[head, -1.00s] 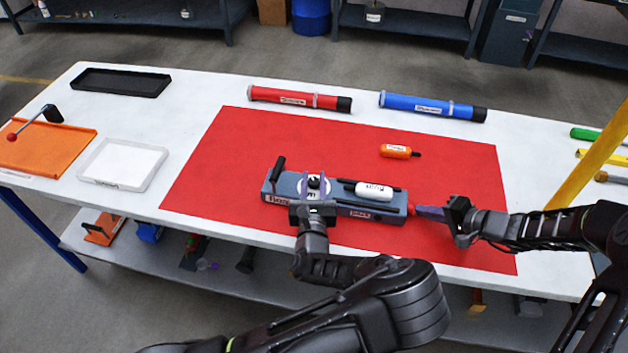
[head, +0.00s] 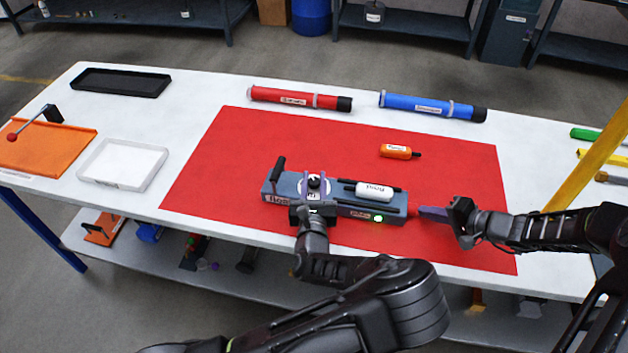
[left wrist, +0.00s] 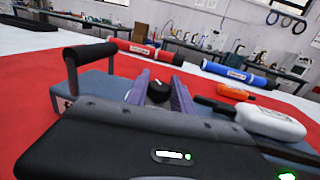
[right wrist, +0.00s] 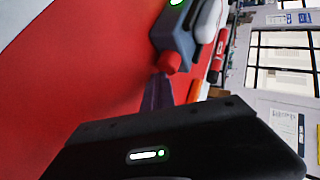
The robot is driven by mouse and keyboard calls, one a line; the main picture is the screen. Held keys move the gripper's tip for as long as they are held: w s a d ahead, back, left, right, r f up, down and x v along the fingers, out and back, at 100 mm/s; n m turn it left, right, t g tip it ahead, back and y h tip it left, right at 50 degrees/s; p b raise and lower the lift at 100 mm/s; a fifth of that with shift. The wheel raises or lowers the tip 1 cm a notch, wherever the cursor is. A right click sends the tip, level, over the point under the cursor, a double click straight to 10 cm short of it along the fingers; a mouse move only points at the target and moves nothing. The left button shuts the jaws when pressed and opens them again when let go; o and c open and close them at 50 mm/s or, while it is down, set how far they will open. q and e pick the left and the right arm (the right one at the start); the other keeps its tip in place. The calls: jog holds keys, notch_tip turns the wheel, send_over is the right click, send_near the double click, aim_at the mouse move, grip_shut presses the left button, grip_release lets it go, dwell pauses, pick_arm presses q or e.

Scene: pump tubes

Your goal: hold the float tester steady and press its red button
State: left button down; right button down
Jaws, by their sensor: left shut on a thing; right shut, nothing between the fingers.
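The float tester (head: 284,187) is a grey-blue box lying on the red mat, with a white float (head: 374,191) on top. A green light (head: 378,218) glows on its front side. My left gripper (head: 315,187) is shut on the tester's upper part, its purple fingers either side of a black knob (left wrist: 158,91). The red button (right wrist: 169,62) is on the tester's right end. My right gripper (head: 420,210) is shut and empty, fingertips at the button; I cannot tell if they touch. The left wrist view shows the tester's black handle (left wrist: 88,54).
An orange float (head: 396,151) lies behind the tester on the red mat (head: 230,150). A red tube (head: 300,98) and a blue tube (head: 432,106) lie at the back. A white tray (head: 124,165), a black tray (head: 122,82) and an orange stand (head: 45,150) are at left.

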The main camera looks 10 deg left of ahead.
jog(key=shift+d, duration=3)
pick_arm(q)
jog(key=c, duration=1)
grip_release()
jog(key=shift+s, duration=0.1)
jog(key=s, duration=0.4)
jog(key=s+d, duration=0.1)
jog(key=s, duration=0.2)
jog(key=s+d, duration=0.1)
jog(key=s, duration=0.3)
jog(key=shift+s+d, duration=0.2)
jog(key=shift+s, duration=0.1)
